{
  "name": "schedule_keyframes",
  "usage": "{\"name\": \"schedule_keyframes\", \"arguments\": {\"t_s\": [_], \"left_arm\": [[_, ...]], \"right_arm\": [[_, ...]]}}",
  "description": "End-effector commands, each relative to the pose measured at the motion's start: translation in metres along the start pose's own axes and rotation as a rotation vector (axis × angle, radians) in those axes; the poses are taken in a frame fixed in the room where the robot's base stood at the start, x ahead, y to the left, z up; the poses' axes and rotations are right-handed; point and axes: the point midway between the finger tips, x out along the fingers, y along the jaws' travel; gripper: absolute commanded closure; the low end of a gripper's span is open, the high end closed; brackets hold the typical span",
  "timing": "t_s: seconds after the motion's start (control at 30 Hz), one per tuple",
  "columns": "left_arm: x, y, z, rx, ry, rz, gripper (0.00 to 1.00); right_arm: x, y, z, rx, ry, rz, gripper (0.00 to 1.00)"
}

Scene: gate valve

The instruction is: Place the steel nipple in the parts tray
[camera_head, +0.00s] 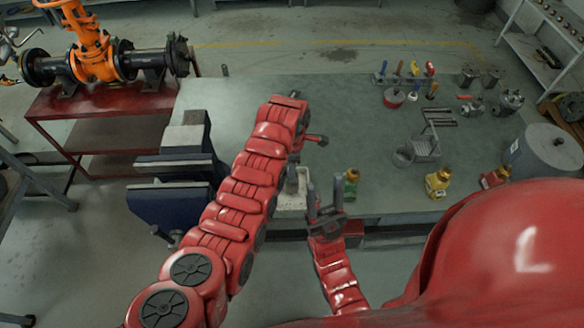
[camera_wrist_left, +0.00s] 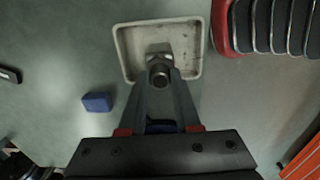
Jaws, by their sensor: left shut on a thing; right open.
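The steel nipple (camera_wrist_left: 158,73) is a short, dark metal cylinder with a hex-like collar, seen nearly end-on in the left wrist view. My left gripper (camera_wrist_left: 158,80) is shut on it. The nipple is over the inside of the parts tray (camera_wrist_left: 126,55), a square off-white tray with a raised rim. I cannot tell whether it touches the tray floor. In the head view the tray (camera_head: 292,206) is at the bench's near edge, partly hidden by my left arm and gripper. My right gripper (camera_head: 325,190) is open and empty, just right of the tray.
A dark blue vise (camera_head: 185,165) stands left of the tray. Tools and fittings are at the back right. A small blue block (camera_wrist_left: 97,102) lies beside the tray.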

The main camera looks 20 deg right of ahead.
Motion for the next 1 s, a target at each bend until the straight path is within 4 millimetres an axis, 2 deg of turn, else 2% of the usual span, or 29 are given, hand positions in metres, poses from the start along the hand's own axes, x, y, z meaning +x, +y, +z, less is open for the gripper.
{"name": "schedule_keyframes", "arguments": {"t_s": [0.1, 0.47, 0.5, 0.63, 0.67, 1.0], "left_arm": [[0.006, -0.001, 0.000, 0.001, 0.001, -0.002, 1.00], [0.013, 0.000, 0.000, 0.000, -0.001, 0.002, 1.00], [0.013, 0.000, 0.000, 0.000, -0.001, 0.001, 0.65], [0.013, 0.000, 0.000, 0.000, -0.001, 0.001, 0.42], [0.013, 0.000, 0.000, 0.000, -0.001, 0.001, 0.39], [0.010, 0.000, 0.000, 0.000, -0.001, 0.001, 0.39]], "right_arm": [[0.007, 0.000, -0.001, 0.000, 0.000, 0.000, 0.50], [0.004, 0.000, -0.001, 0.000, -0.001, 0.000, 0.50], [0.004, 0.000, -0.001, 0.000, -0.001, 0.000, 0.50], [0.005, 0.000, -0.001, 0.000, -0.001, 0.000, 0.50], [0.005, 0.000, -0.001, 0.000, -0.001, 0.000, 0.50], [0.007, 0.000, -0.001, 0.000, 0.000, 0.000, 0.50]]}}
